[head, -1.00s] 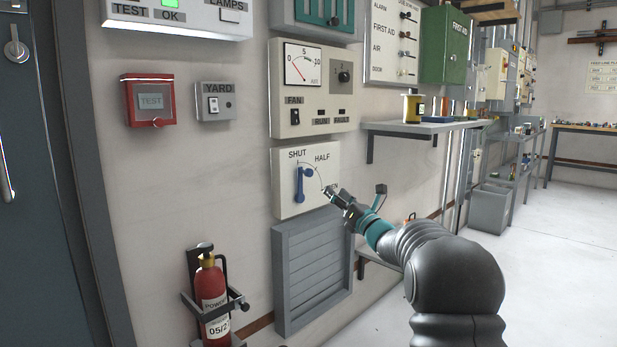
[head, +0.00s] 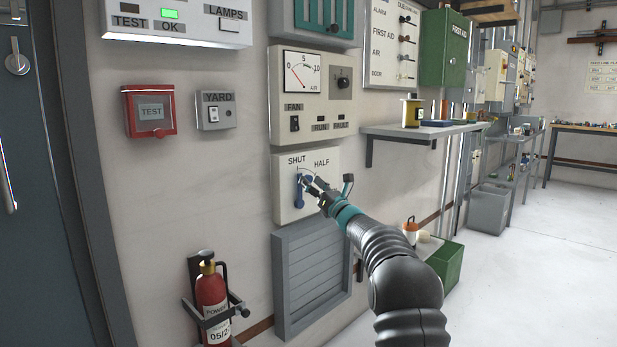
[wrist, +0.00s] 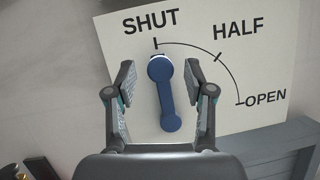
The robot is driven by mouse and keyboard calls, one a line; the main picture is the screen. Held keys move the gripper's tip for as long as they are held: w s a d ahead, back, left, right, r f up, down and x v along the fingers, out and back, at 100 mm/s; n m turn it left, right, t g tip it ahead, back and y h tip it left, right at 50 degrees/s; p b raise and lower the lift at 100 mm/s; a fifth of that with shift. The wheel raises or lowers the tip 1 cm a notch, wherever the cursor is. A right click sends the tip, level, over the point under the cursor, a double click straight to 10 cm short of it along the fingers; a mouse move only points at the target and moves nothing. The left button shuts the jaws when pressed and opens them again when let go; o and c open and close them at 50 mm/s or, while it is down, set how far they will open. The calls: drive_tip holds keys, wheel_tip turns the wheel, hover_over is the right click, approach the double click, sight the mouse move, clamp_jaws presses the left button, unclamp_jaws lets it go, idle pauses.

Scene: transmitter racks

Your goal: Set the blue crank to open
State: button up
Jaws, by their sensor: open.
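The blue crank (wrist: 166,92) is on a pale panel (wrist: 265,75) marked SHUT, HALF and OPEN along an arc. Its hub end is near the SHUT mark and its arm hangs down, leaning slightly right, in the wrist view. In the head view the crank (head: 299,192) shows just left of my gripper (head: 308,184). In the wrist view my gripper (wrist: 157,88) is open, with one finger on each side of the crank. A gap shows between each finger and the crank. The depth between fingertips and crank is hard to judge.
A louvred grey vent (head: 312,278) is below the panel. A fan panel with a gauge (head: 312,95) is above it. A grey shelf (head: 420,130) juts out to the right. A fire extinguisher (head: 212,300) hangs at lower left. Open floor lies to the right.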

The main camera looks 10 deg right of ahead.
drive_tip(key=shift+x, duration=1.15)
drive_tip(key=shift+s, duration=0.1)
clamp_jaws()
